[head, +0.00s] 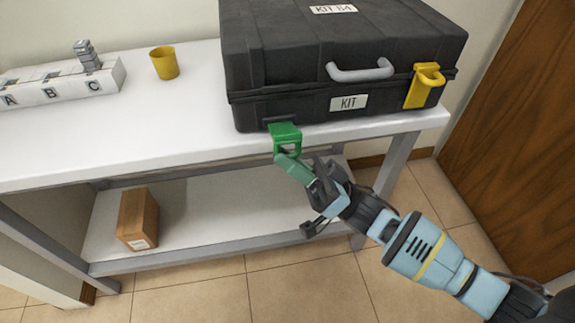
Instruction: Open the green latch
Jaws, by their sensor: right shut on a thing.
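The green latch (285,131) is on the lower front left of a black case (285,60) marked KIT. It juts out from the case front, over the table's front edge, with its loop at the lower end. My right gripper (290,160) comes in from the lower right and is shut on the latch at its loop. The fingertips partly overlap the loop, so the exact grip is hard to see. A yellow latch (421,90) sits at the case's front right, against the case. The case lid is down. My left gripper is not in view.
The case stands on a white table (150,125) with a lower shelf (210,215). A yellow cup (164,63) and a white rack (60,88) marked A, B, C stand to the left. A brown box (138,218) is on the shelf. A wooden door (515,130) is at right.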

